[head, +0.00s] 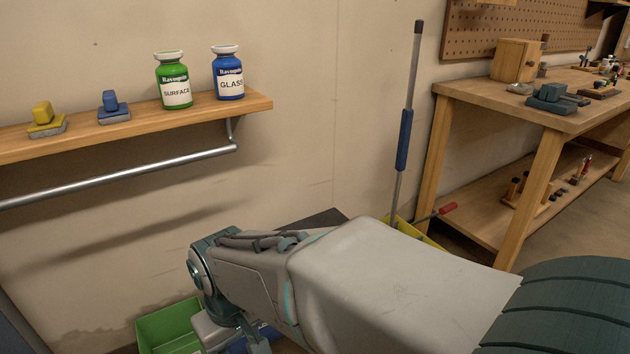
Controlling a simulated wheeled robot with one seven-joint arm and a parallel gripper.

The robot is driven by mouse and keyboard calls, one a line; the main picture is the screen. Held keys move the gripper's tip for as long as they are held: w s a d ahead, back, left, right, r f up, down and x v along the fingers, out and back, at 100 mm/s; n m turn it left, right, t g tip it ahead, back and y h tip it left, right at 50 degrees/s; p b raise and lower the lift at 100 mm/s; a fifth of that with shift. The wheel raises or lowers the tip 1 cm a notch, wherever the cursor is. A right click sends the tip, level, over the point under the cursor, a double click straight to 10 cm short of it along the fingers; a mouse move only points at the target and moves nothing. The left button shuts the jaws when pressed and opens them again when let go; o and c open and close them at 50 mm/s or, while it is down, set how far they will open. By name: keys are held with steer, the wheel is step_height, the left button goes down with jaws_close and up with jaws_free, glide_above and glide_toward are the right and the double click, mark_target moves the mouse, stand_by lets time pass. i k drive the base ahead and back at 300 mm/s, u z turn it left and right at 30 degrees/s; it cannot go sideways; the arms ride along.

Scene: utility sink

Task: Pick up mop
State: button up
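The mop (405,130) stands nearly upright near the wall, to the left of the workbench. It has a grey pole with a blue grip sleeve and a dark top end. Its lower end goes down behind my arm, by a yellow container (428,234), and its head is hidden. My arm reaches across the lower middle of the head view, in front of the mop's base. My gripper (248,343) is at the bottom left, pointing down and partly cut off by the frame edge. It is well to the left of the mop and apart from it. Its fingertips are not clear.
A wooden shelf (130,125) holds a green bottle (174,82), a blue bottle (228,75) and two brushes or sponges, with a metal rail below. A green bin (168,326) is beside my gripper. A red-handled tool (440,212) lies near the workbench (500,98).

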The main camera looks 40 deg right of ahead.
mark_target(408, 113)
steer(key=u, duration=0.8)
steer(key=i, duration=0.9)
steer(key=z, duration=3.15)
steer(key=i, duration=0.5)
